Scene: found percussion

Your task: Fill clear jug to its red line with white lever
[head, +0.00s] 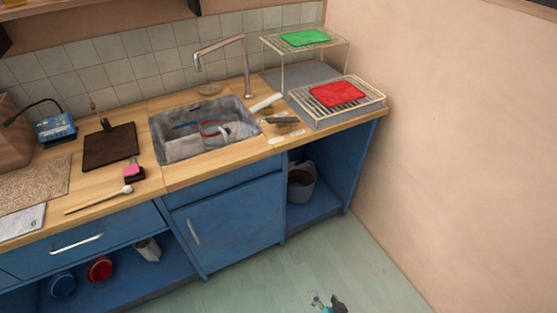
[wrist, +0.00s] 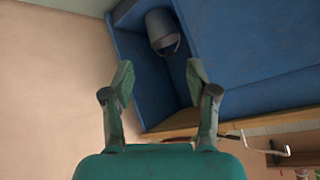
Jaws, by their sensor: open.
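A clear vessel with a red band (head: 210,129), seemingly the jug, is in the grey sink; its edges and water level are too small to tell. A white lever-like bar (head: 265,102) lies at the right rim of the sink, near the foot of the metal tap (head: 220,42). My gripper (wrist: 160,82) is open and empty in the wrist view, with both fingers spread.
A grey bucket (head: 301,184) stands in the open bay under the counter; it also shows in the wrist view (wrist: 161,32). A wire rack (head: 365,101) holds a red cloth (head: 338,94). A dark board (head: 110,146) lies left of the sink.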

